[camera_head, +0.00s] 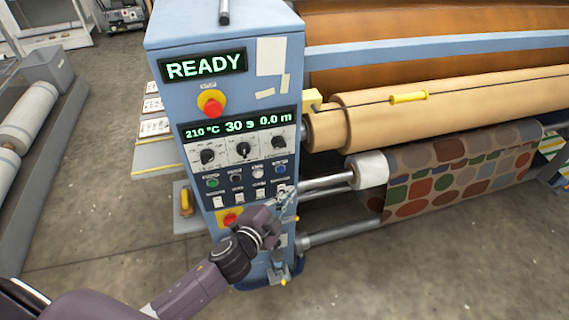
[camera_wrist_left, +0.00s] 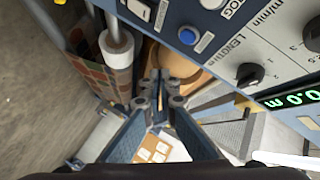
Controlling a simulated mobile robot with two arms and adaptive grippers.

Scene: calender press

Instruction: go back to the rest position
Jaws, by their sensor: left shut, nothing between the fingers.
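My left gripper (camera_head: 287,203) is in front of the lower right part of the blue control cabinet (camera_head: 240,120), near its bottom row of switches. In the left wrist view the fingers (camera_wrist_left: 160,100) are together with nothing between them. The panel with a blue button (camera_wrist_left: 188,36) and a black knob (camera_wrist_left: 250,74) is close beyond them. I cannot tell whether the fingertips touch the cabinet. My right gripper does not show.
Right of the cabinet are a cream roller (camera_head: 450,105) with a yellow-handled cord and a roll of dotted fabric (camera_head: 455,170). A red stop button (camera_head: 211,105) sticks out of the cabinet. Grey rolls (camera_head: 28,112) lie at the far left.

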